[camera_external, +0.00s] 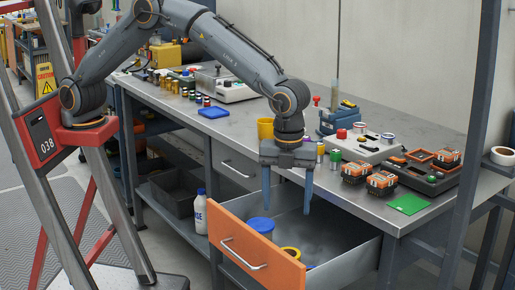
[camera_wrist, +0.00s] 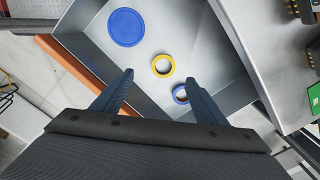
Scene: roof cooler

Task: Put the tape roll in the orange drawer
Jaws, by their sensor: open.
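The orange drawer (camera_external: 235,236) is pulled open below the workbench, and its grey inside also shows in the wrist view (camera_wrist: 90,40). A yellow ring that looks like a tape roll (camera_external: 291,248) lies on the drawer floor; it also shows in the wrist view (camera_wrist: 154,67). A smaller blue ring (camera_wrist: 177,98) lies near it, and a round blue-topped thing (camera_external: 261,225) stands near the orange front. My gripper (camera_external: 287,208) is over the drawer, fingers pointing down, open and empty. In the wrist view its fingertips (camera_wrist: 160,79) are apart, with the rings beyond them.
A white roll (camera_external: 503,156) sits at the far right. A white bottle (camera_external: 200,212) stands on the lower shelf. The drawer walls surround the space below my gripper.

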